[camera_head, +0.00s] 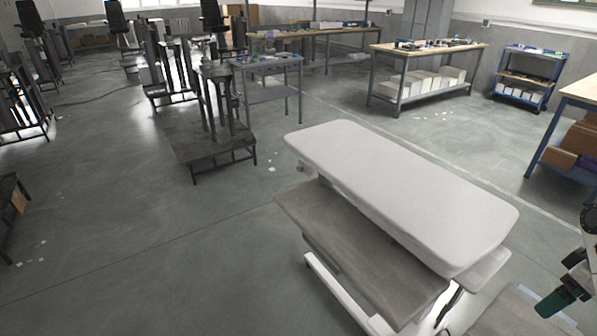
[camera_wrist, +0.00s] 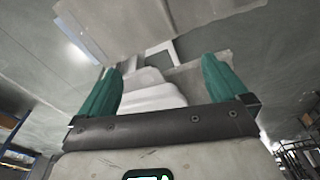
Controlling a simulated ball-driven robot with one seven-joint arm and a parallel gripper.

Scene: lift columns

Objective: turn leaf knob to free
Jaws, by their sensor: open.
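A white-topped table (camera_head: 400,190) on a white wheeled base stands at the lower middle of the head view. A grey leaf panel (camera_head: 350,245) sits lower along its near left side. My gripper (camera_head: 560,300) is at the lower right edge, apart from the table. In the wrist view my gripper (camera_wrist: 161,66) is open, its green fingers wide apart. White and grey parts (camera_wrist: 152,95) show beyond and between them, seemingly not held.
Dark lift columns on a platform (camera_head: 210,140) stand behind left. Workbenches (camera_head: 425,50) and a blue shelf cart (camera_head: 527,75) line the back. A blue-framed bench with boxes (camera_head: 580,140) is at right.

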